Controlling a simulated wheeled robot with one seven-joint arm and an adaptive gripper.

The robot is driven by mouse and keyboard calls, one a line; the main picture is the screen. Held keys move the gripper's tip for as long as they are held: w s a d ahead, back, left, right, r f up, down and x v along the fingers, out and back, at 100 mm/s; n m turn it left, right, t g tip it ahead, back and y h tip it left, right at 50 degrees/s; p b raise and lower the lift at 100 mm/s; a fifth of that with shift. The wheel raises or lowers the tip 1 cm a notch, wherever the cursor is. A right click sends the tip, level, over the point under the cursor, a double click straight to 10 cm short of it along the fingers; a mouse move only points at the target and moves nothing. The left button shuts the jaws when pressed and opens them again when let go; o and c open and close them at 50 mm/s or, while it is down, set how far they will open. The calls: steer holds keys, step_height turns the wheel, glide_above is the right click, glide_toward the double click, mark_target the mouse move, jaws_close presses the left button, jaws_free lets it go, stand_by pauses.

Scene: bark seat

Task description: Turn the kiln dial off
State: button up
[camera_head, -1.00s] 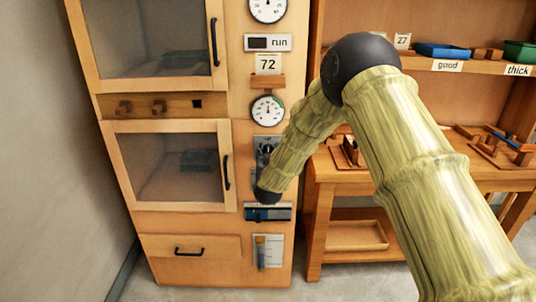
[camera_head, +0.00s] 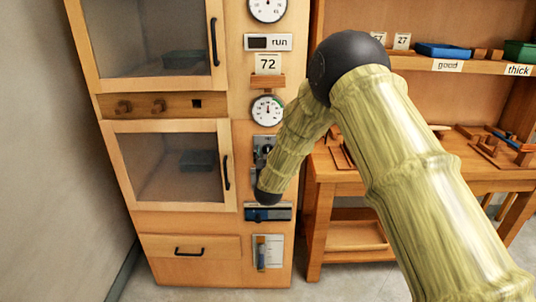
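The kiln is a tall wooden cabinet (camera_head: 185,222) with two glazed doors, on the left. Its dial (camera_head: 265,147), a dark round knob on a grey plate, is on the right-hand column below a white gauge. My bamboo-like arm comes in from the lower right, bends at a black joint and reaches down in front of this column. Its forearm covers the right part of the dial plate. A black wrist joint is at its lower end, over the column below the dial. My gripper cannot be made out. Contact with the dial and the dial's setting cannot be told.
A "run" display (camera_head: 268,42), a "72" card (camera_head: 268,64) and a gauge (camera_head: 267,109) are above the dial. A blue-grey slotted panel (camera_head: 268,213) is below. A wooden workbench (camera_head: 318,178) with shelves stands close on the right. Grey floor shows in front.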

steer(key=shift+s+r, duration=0.1)
steer(key=s, duration=1.1)
steer(key=shift+s, duration=0.4)
